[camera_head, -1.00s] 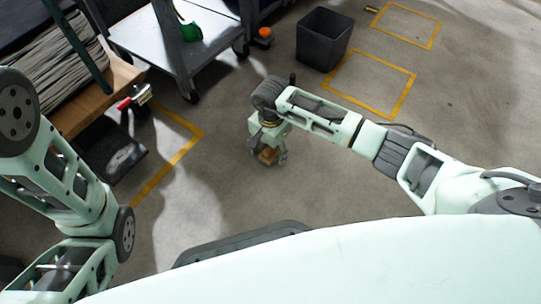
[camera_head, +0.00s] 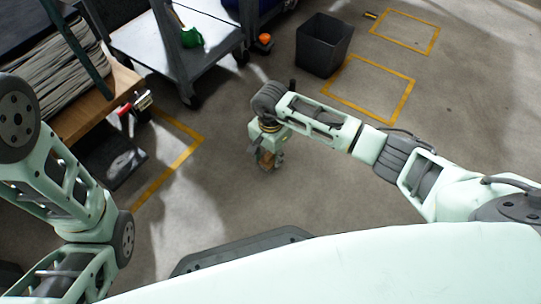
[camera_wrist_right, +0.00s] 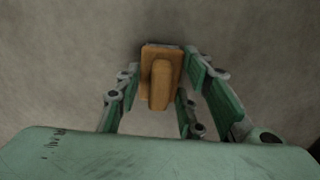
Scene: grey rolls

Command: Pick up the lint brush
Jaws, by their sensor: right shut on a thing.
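The lint brush (camera_wrist_right: 160,78) is an orange-brown wooden block with a raised handle along its middle. In the right wrist view it sits between the fingers of my right gripper (camera_wrist_right: 160,80), which is shut on it. In the head view the gripper (camera_head: 267,163) points down over the floor, and a small brown part of the brush (camera_head: 266,158) shows between its fingers. I cannot tell how far the brush is from the floor. My left arm comes in at the left of the head view; its gripper is out of the picture.
A dark grey bin (camera_head: 323,45) stands on the floor at the top, beside yellow floor markings (camera_head: 372,88). A grey cart (camera_head: 170,45) and a wooden bench (camera_head: 97,103) with grey rolls (camera_head: 55,55) stand at the upper left. The floor around the right gripper is clear.

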